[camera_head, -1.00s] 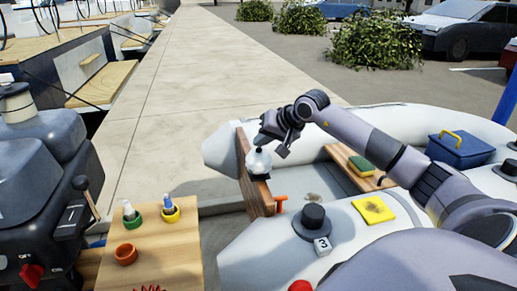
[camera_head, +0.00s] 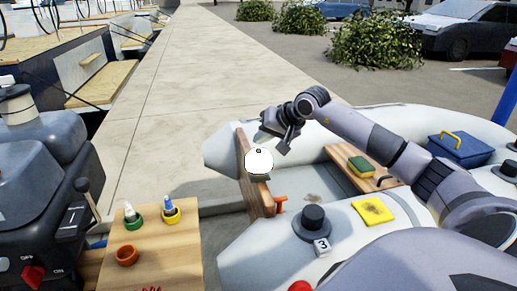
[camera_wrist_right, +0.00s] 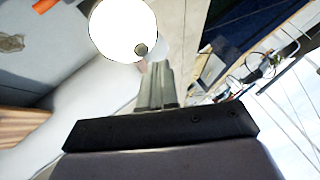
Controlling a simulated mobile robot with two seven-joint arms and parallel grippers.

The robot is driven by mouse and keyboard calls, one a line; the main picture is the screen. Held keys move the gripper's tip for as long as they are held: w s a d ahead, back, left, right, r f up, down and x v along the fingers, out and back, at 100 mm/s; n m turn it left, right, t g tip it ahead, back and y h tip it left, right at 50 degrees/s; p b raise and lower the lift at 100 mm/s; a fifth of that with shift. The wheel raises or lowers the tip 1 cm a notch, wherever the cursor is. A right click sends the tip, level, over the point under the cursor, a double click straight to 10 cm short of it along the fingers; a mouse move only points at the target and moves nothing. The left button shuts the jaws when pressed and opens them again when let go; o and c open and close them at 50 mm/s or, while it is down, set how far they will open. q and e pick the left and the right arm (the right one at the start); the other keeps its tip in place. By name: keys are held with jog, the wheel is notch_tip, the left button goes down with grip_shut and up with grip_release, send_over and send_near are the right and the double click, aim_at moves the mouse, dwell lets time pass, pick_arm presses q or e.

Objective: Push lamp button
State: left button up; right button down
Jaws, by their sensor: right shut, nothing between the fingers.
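The lamp (camera_head: 259,164) is a round globe, glowing bright white, on top of the wooden transom board (camera_head: 253,180) of the inflatable boat. Its small dark button (camera_head: 259,151) is on the top of the globe. My right gripper (camera_head: 264,141) is shut and empty, just above the lamp. In the right wrist view the shut fingers (camera_wrist_right: 158,82) point toward the glowing lamp (camera_wrist_right: 117,25) and its button (camera_wrist_right: 141,49); whether the tips touch it I cannot tell. My left gripper is not in view.
An outboard motor (camera_head: 40,165) with a red switch stands at the left. A wooden board (camera_head: 155,245) beside it carries coloured ring holders. The dock (camera_head: 190,90) behind is clear.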

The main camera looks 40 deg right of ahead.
aim_at(261, 154)
notch_tip(261, 154, up, 6)
jog(key=p, duration=0.4)
jog(key=shift+a, duration=0.15)
dwell(0.4)
